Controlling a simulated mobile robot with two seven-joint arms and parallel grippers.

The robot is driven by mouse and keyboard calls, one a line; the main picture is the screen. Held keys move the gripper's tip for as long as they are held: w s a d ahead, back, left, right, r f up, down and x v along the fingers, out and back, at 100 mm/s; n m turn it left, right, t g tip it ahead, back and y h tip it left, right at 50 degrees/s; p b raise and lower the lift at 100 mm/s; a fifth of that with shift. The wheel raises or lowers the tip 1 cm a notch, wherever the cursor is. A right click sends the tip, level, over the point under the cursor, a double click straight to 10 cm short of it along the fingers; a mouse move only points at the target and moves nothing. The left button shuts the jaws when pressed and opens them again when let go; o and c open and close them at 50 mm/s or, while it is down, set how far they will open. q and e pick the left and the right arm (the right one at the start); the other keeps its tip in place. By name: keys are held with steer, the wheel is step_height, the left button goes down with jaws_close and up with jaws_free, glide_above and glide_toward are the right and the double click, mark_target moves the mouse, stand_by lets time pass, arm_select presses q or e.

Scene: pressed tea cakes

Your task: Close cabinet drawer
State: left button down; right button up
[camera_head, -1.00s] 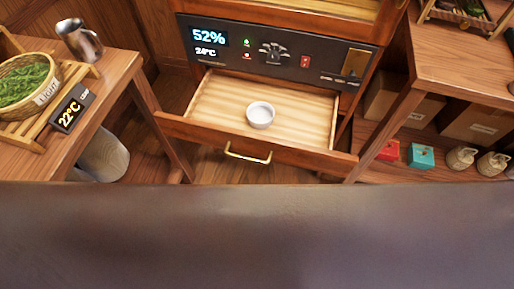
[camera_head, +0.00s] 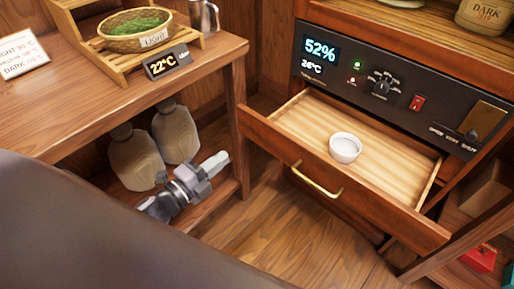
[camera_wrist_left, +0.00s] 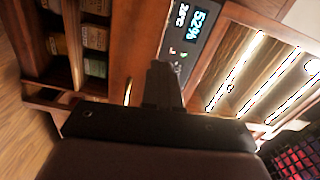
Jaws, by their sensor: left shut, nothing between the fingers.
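The cabinet drawer (camera_head: 290,153) stands pulled open below the control panel in the head view. It has a wooden front with a brass handle (camera_head: 317,182). A small white cup (camera_head: 345,148) stands inside on the pale drawer floor. My left gripper (camera_head: 222,160) is shut and empty, left of the drawer front and apart from it, by the side table's lower shelf. In the left wrist view its closed fingers (camera_wrist_left: 161,78) show in front of the cabinet, with the lit panel (camera_wrist_left: 195,30) beyond. My right gripper is not in view.
The side table (camera_head: 190,62) at left carries a basket of green leaves (camera_head: 137,30) and a 22°C display (camera_head: 167,63). Pale sacks (camera_head: 140,160) stand on its lower shelf. A shelf unit with a red box (camera_head: 480,258) is at right. The floor before the drawer is clear.

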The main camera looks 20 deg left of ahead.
arm_select(q)
steer(key=m, duration=0.1)
steer(key=b, duration=0.1)
glide_toward(265, 125)
steer(key=x, duration=0.7)
steer(key=shift+f, duration=0.1)
stand_by(0.5)
